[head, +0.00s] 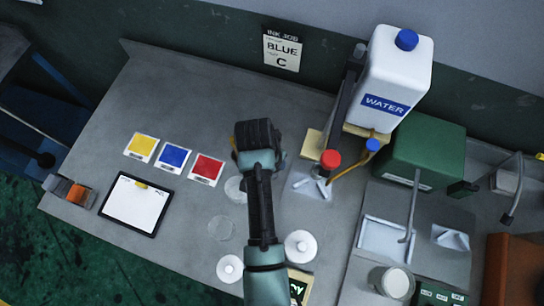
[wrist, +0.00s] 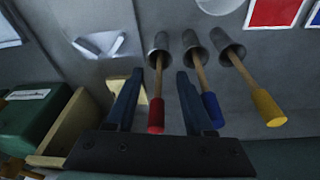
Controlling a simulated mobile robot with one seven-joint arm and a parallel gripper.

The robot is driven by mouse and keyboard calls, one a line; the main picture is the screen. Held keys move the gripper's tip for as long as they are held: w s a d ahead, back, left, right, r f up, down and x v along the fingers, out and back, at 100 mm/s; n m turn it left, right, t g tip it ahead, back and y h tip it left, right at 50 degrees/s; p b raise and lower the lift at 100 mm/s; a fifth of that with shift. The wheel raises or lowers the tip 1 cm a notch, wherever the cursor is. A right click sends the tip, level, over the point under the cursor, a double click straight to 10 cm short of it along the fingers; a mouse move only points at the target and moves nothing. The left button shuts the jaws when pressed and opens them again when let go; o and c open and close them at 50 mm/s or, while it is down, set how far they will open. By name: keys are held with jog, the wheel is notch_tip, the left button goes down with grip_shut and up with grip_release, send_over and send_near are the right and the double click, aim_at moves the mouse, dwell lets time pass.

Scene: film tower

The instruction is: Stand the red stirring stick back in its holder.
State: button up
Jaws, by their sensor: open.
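In the wrist view the red stirring stick (wrist: 156,115) has a wooden shaft that runs into a metal cup holder (wrist: 160,45). The stick stands in this cup, its red handle toward the camera. My gripper (wrist: 159,76) is open, with one finger on each side of the red stick; I see gaps between stick and fingers. The blue stick (wrist: 212,108) and yellow stick (wrist: 268,108) stand in the neighbouring cups. In the head view my gripper (head: 257,158) hides the sticks and cups almost wholly.
The blue stick is close beside my right finger in the wrist view. In the head view, yellow, blue and red cards (head: 207,168) and a clipboard (head: 136,204) lie left. A water container (head: 398,70), red-topped part (head: 330,159) and green box (head: 430,150) stand right.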

jog(key=shift+r, duration=0.1)
jog(key=b+v, duration=0.1)
jog(key=v, duration=1.1)
jog(key=shift+r, duration=0.4)
